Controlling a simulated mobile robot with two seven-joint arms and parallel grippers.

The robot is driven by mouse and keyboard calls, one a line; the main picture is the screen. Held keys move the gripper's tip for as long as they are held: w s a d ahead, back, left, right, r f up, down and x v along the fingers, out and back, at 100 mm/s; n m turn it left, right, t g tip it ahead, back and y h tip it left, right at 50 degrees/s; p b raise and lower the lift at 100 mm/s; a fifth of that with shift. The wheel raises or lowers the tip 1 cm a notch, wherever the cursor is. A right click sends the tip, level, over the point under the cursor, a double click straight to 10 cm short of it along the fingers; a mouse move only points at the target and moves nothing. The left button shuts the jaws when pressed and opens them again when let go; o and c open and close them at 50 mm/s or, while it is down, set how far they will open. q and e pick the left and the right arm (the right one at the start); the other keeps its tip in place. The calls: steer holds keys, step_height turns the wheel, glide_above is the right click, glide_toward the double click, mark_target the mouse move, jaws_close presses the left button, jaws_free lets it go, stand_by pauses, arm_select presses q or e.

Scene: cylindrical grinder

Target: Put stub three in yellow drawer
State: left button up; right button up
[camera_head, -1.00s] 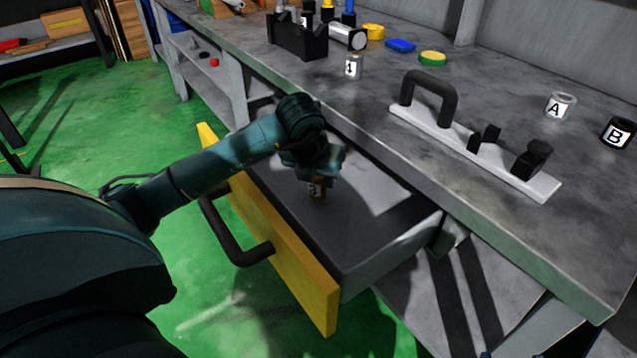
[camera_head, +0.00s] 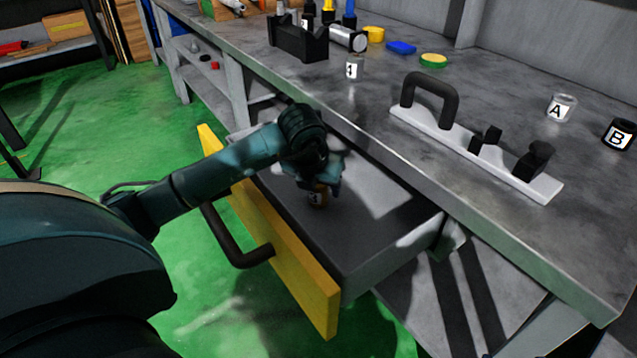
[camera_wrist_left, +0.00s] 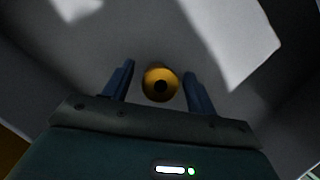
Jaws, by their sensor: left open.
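Stub three (camera_head: 317,199), a small orange-brown cylinder with a label, is inside the pulled-out yellow drawer (camera_head: 290,266), low over or on its grey floor. My left gripper (camera_head: 324,186) is right above it and hides its top in the head view. In the left wrist view, the stub (camera_wrist_left: 160,84) shows end-on as an orange ring with a dark centre. It is between the two open fingers of my left gripper (camera_wrist_left: 158,72), with a gap on each side. My right gripper is not in view.
The workbench (camera_head: 385,130) overhangs the drawer's back. On it are a white plate with a black handle (camera_head: 432,100), stub 1 (camera_head: 354,68), stub A (camera_head: 561,108) and stub B (camera_head: 618,133). The drawer's front right floor is clear. A black handle (camera_head: 235,245) juts from the drawer front.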

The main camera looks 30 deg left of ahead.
arm_select(q)
steer(key=p+v, duration=0.2)
steer(key=v, duration=1)
steer(key=shift+r+p, duration=0.15)
steer(key=shift+p, duration=0.2)
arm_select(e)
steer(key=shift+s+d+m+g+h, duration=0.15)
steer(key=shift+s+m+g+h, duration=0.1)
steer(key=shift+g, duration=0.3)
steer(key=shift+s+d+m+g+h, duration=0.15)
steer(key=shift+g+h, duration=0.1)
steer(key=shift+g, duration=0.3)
